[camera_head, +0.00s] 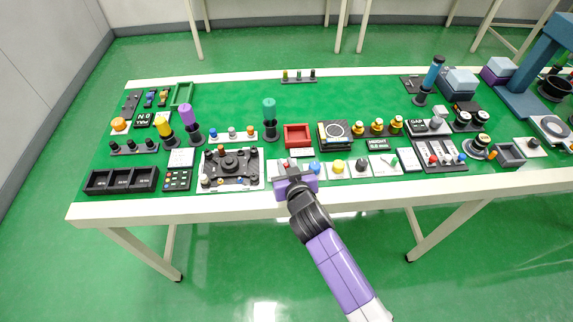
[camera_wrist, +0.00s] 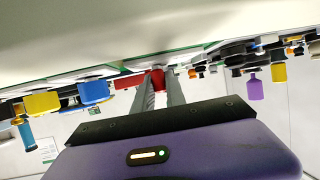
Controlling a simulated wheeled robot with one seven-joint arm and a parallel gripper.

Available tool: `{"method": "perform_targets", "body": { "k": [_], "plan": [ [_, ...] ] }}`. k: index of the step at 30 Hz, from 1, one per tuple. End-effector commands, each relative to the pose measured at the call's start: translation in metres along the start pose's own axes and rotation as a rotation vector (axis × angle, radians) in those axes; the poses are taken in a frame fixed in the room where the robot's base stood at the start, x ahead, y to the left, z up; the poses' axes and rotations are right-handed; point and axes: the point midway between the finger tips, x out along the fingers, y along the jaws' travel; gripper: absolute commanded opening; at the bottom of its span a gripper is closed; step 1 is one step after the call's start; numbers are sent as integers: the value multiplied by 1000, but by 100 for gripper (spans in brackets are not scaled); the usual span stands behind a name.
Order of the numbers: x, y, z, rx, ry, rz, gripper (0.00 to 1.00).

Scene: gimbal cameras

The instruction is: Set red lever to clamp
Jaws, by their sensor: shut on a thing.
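My gripper (camera_head: 290,172) is at the front edge of the table, over a white panel that it partly covers. In the wrist view, which looks upside down, its two grey fingers (camera_wrist: 160,92) are closed around a small red piece, the red lever (camera_wrist: 157,78). The gripper body and fingers hide most of the lever in the head view. The lever's angle and any clamp marking cannot be made out.
A blue knob (camera_head: 315,167) sits close to the right of my gripper, with a yellow button (camera_head: 338,167) beyond. A red tray (camera_head: 297,135) lies just behind. A black fixture plate (camera_head: 231,169) is at the left. Open green tabletop (camera_head: 350,97) lies farther back.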

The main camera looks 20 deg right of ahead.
Motion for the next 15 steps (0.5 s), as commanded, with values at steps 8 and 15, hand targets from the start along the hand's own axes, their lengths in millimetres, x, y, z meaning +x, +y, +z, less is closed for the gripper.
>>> {"method": "perform_targets", "body": {
  "k": [8,15],
  "plan": [
    [1,5,0,1,0,9,0],
    [0,6,-4,-10,-7,-16,0]
  ]
}}
